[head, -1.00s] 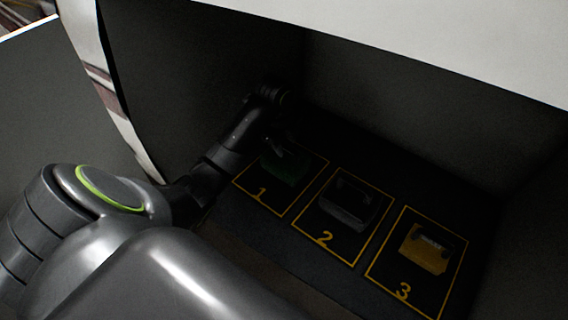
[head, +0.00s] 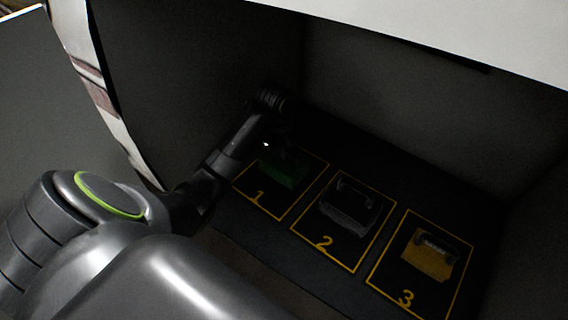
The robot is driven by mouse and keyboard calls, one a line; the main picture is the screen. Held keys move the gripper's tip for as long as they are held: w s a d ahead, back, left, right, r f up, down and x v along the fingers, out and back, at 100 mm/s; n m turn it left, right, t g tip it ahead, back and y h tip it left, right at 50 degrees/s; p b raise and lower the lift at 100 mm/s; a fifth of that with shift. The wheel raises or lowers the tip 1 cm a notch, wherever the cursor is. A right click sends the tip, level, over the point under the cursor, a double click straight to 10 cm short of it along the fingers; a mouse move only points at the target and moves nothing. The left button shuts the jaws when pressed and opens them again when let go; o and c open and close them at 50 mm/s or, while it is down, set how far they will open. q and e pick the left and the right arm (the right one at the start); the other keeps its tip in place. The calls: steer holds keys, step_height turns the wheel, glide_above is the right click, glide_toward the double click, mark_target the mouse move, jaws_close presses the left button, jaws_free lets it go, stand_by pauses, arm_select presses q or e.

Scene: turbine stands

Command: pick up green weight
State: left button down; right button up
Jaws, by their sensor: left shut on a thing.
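The green weight (head: 284,174) sits in the yellow-outlined square marked 1, inside a dark recess in the head view. My left arm reaches in from the left. My left gripper (head: 281,152) is over the top of the green weight and shut on it; the fingers are dark and hard to make out. The arm and gripper hide the weight's upper part. I cannot tell whether the weight is clear of the floor. My right gripper is not in view.
A grey weight (head: 347,208) with a handle stands in square 2. A yellow weight (head: 429,254) with a handle stands in square 3. Dark walls enclose the recess, and a white panel edge (head: 450,40) hangs across the top.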

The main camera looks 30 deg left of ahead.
arm_select(q)
steer(key=shift+r, duration=0.1)
steer(key=shift+w+r, duration=0.15)
steer(key=shift+r, duration=0.1)
step_height(320, 180, up, 5)
steer(key=shift+a+f, duration=0.1)
steer(key=shift+f, duration=0.1)
step_height(320, 180, up, 2)
steer(key=shift+r+p, duration=0.1)
steer(key=shift+p, duration=1.15)
steer(key=shift+r+p, duration=1.3)
steer(key=c, duration=1.9)
jaws_free()
steer(key=shift+c, duration=0.2)
jaws_close()
